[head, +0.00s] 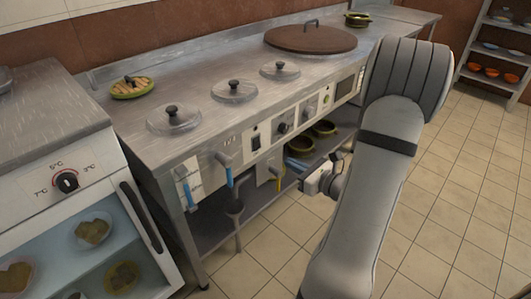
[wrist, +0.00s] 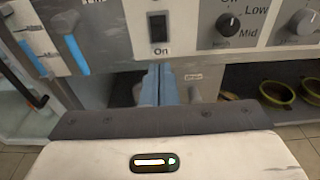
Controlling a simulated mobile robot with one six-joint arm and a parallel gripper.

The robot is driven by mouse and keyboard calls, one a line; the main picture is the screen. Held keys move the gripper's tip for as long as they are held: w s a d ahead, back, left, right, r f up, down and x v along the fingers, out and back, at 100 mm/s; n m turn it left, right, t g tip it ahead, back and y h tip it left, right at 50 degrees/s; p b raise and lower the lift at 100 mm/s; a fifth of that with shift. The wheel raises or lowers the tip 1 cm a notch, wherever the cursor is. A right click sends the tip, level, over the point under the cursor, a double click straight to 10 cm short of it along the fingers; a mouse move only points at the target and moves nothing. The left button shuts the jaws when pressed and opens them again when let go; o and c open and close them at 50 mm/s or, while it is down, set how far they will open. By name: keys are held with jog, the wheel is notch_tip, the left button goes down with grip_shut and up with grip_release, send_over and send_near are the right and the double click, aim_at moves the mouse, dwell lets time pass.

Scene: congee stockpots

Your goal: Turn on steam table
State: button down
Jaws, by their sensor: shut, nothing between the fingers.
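The steam table (head: 215,60) is a long steel counter with round lids set in its top. My gripper (head: 297,163) is in front of the panel, below the controls. Its blue fingers (wrist: 157,85) are shut and empty, pointing at the panel just under the switch.
Green-rimmed pots (head: 300,143) stand on the lower shelf. A glass-fronted cooler (head: 90,190) with a temperature dial stands at the left. The tiled floor (head: 450,200) is clear at the right.

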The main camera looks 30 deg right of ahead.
jog(key=b+x, duration=0.3)
jog(key=x, duration=0.8)
jog(key=shift+w, duration=0.25)
jog(key=shift+a, duration=0.1)
jog(key=shift+w+f, duration=0.1)
jog(key=shift+w, duration=0.1)
jog(key=shift+s, duration=0.1)
jog(key=shift+s+f+b, duration=0.1)
jog(key=shift+s+b, duration=0.1)
jog(key=shift+b, duration=0.1)
jog(key=p, duration=0.3)
send_near(258, 148)
jog(key=s+d+f, duration=0.3)
jog(key=s, duration=0.3)
jog(key=shift+s+a+r+b, duration=0.2)
jog(key=shift+a+b, duration=0.05)
jog(key=shift+b, duration=0.05)
